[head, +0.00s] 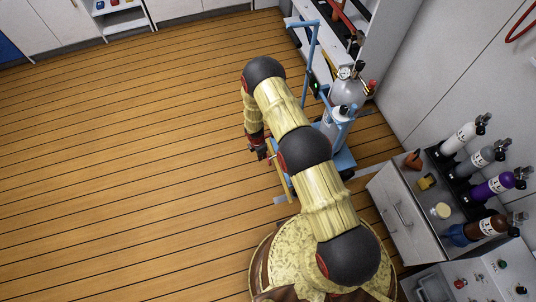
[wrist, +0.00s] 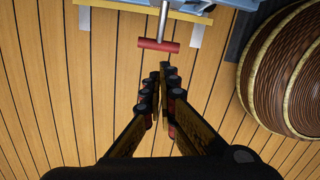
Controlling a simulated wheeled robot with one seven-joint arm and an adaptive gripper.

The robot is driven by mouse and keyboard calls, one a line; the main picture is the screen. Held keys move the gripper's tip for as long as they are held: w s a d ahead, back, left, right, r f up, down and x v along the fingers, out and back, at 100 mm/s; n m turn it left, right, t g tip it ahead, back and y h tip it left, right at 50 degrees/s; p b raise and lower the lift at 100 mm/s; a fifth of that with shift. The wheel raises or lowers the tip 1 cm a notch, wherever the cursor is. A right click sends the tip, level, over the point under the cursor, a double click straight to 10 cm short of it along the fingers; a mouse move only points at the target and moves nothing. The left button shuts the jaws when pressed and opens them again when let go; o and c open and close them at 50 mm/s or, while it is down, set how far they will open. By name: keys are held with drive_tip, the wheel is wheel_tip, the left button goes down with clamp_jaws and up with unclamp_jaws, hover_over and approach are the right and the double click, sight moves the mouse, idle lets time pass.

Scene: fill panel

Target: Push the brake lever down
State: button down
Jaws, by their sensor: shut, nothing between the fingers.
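The brake lever (wrist: 158,45) shows at the top of the wrist view as a red crossbar on a silver rod. The rod comes from the edge of the blue cart (head: 343,160), which carries gas cylinders in the head view. My gripper (wrist: 161,80) is shut and empty. In the wrist picture its fingertips lie just below the red bar, with floor visible between them. The height gap between fingertips and bar is hard to judge. In the head view my gripper (head: 259,152) hangs low beside the cart's left side; my arm hides part of the cart, and I cannot clearly make out the lever there.
A yellow strip (wrist: 148,9) runs along the cart's edge. My round base fills the right of the wrist view. A cabinet (head: 397,215) with several gas cylinders stands at right, and white shelving (head: 310,45) stands behind the cart. The wooden floor (head: 120,160) at left is clear.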

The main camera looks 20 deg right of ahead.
wheel_tip(320, 180, up, 11)
drive_tip(key=a, duration=0.1)
drive_tip(key=shift+f, duration=0.2)
drive_tip(key=shift+s, duration=0.1)
idle(0.5)
